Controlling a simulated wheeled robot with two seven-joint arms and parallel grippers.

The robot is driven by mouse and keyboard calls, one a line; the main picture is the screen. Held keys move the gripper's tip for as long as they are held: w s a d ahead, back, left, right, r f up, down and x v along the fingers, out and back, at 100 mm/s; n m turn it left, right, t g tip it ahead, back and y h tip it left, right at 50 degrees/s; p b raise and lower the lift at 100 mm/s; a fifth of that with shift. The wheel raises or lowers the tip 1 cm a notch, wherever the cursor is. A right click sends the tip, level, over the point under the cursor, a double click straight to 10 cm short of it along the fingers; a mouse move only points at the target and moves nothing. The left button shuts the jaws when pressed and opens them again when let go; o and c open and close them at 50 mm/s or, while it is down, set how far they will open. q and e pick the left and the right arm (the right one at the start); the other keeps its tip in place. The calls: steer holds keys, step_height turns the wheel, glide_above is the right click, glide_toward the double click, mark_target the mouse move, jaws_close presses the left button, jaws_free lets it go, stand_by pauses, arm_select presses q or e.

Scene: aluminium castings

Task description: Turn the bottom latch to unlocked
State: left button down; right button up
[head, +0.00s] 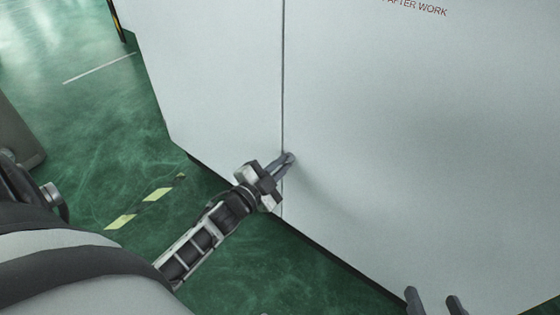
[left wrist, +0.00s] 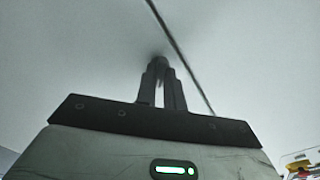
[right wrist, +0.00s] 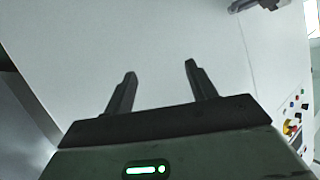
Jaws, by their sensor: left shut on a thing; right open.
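The bottom latch (head: 291,157) is a small dark piece on the white cabinet front, beside the vertical door seam. My left gripper (head: 287,162) reaches it from the lower left and is shut on it. In the left wrist view the fingers (left wrist: 161,75) meet close to the seam, and the latch between them is dark and mostly hidden, so its turn position cannot be told. My right gripper (head: 434,297) is at the bottom right edge of the head view, open and empty. In the right wrist view its fingers (right wrist: 160,80) stand wide apart before the white panel.
The white cabinet (head: 420,120) fills most of the head view, with red lettering (head: 418,8) at the top. Green floor (head: 90,130) with a yellow-black strip (head: 145,202) lies at the left. The right wrist view shows coloured buttons (right wrist: 292,128) at the right edge.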

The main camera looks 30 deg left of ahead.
arm_select(q)
steer(key=shift+n+p, duration=2.6)
steer(key=shift+n, duration=2.1)
arm_select(e)
steer(key=shift+s+d+f+g+h, duration=0.1)
steer(key=shift+d+f+g+h, duration=0.3)
steer(key=shift+f, duration=0.3)
steer(key=shift+s+d+f+g+h, duration=0.1)
steer(key=shift+d+f+g+h, duration=0.1)
steer(key=shift+f+g, duration=0.4)
steer(key=shift+d+f+g+h, duration=0.3)
steer(key=shift+f+g, duration=0.1)
steer(key=shift+f, duration=0.35)
steer(key=shift+m, duration=0.3)
arm_select(q)
steer(key=c, duration=1.5)
jaws_free()
